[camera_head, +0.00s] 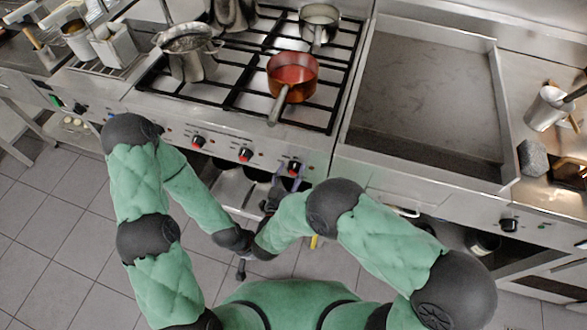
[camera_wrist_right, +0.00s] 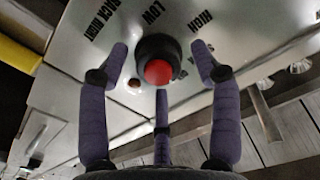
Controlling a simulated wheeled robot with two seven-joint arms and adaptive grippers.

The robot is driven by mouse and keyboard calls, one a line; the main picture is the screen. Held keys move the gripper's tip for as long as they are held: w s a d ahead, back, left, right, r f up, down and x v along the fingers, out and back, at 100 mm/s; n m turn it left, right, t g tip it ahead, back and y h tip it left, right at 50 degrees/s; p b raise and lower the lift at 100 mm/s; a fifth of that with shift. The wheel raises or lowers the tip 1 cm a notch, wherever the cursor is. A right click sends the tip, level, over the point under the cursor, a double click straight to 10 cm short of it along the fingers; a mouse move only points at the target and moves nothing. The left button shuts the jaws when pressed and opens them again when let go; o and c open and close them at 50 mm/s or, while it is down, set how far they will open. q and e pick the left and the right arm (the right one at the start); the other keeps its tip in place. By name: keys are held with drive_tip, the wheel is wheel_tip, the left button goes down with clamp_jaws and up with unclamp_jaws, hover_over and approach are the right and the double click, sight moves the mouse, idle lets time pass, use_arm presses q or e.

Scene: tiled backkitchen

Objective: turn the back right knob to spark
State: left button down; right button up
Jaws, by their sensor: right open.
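The back right knob (camera_wrist_right: 153,56) is black with a red front and sits on the steel panel, with BACK RIGHT, LOW and HIGH printed around it. In the head view, the rightmost red-fronted knob (camera_head: 293,166) of the stove row is just above my right gripper (camera_head: 284,186). In the right wrist view my right gripper (camera_wrist_right: 160,66) is open, its purple fingers spread around the knob. I see gaps between the fingers and the knob. My left gripper (camera_head: 241,268) is a small dark shape by the left wrist, mostly hidden; its jaws cannot be made out.
The stove grate (camera_head: 240,85) holds a red saucepan (camera_head: 293,70) and other metal pots. A flat griddle (camera_head: 425,95) is to the right. In the right wrist view a small red-brown light (camera_wrist_right: 134,83) lies left of the knob. Tiled floor (camera_head: 60,240) is open at left.

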drive_tip(key=c, duration=1.1)
drive_tip(key=shift+r, duration=0.1)
